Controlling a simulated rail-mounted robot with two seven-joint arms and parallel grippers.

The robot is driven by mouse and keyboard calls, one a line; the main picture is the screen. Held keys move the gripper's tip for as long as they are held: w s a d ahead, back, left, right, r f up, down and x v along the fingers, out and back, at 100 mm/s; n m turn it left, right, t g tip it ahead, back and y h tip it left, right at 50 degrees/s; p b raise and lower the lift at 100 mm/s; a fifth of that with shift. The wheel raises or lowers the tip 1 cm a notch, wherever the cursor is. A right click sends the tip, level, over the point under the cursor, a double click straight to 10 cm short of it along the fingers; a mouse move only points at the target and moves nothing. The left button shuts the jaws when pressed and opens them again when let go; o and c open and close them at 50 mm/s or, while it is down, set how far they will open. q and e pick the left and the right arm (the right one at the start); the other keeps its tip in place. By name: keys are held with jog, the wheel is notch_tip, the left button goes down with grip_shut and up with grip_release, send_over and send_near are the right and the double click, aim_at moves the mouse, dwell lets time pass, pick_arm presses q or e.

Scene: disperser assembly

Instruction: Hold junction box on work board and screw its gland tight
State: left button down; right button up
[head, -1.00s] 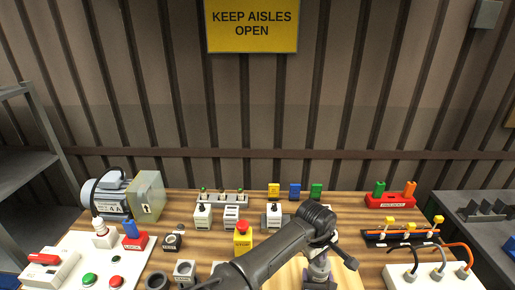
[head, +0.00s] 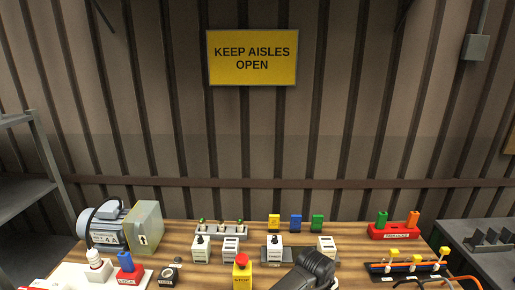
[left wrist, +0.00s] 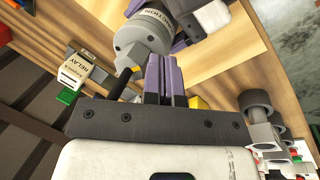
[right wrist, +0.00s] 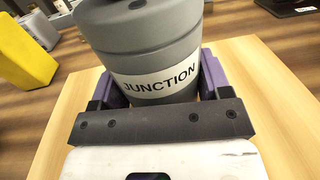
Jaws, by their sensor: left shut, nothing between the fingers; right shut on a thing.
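The junction box (right wrist: 155,50) is a grey round body with a "JUNCTION" label, on the pale work board (right wrist: 255,70). My right gripper (right wrist: 158,85) is shut on it, with a purple finger on either side. The junction box (left wrist: 140,40) also shows in the left wrist view. A dark stub (left wrist: 121,82), which looks like the gland, sticks out of its side. My left gripper (left wrist: 159,65) is shut and empty, its purple fingers together close beside the box and stub. I cannot tell whether they touch. The head view shows neither gripper nor the box.
A yellow block (right wrist: 25,55) stands left of the board in the right wrist view. The head view shows a red-topped yellow stop button (head: 242,272), a motor (head: 105,225), a red holder (head: 393,231) and several small modules across the table. My dark arm link crosses the bottom.

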pick_arm(q)
jog(key=shift+s+a, duration=0.25)
jog(key=shift+r, duration=0.15)
jog(key=shift+w+d+v, duration=0.1)
jog(key=shift+d+v, duration=0.1)
jog(key=shift+v, duration=0.7)
jog(key=shift+w+d+v, duration=0.1)
jog(key=shift+d+v, duration=0.1)
jog(key=shift+v, duration=0.75)
jog(key=shift+w+d+v, duration=0.15)
jog(key=shift+v, duration=0.75)
jog(key=shift+r, duration=0.2)
jog(key=a+x, duration=0.1)
jog(key=x, duration=0.5)
jog(key=shift+s+d+f, duration=0.1)
jog(key=shift+d, duration=0.05)
jog(key=shift+s+a, duration=0.25)
jog(key=shift+s, duration=0.05)
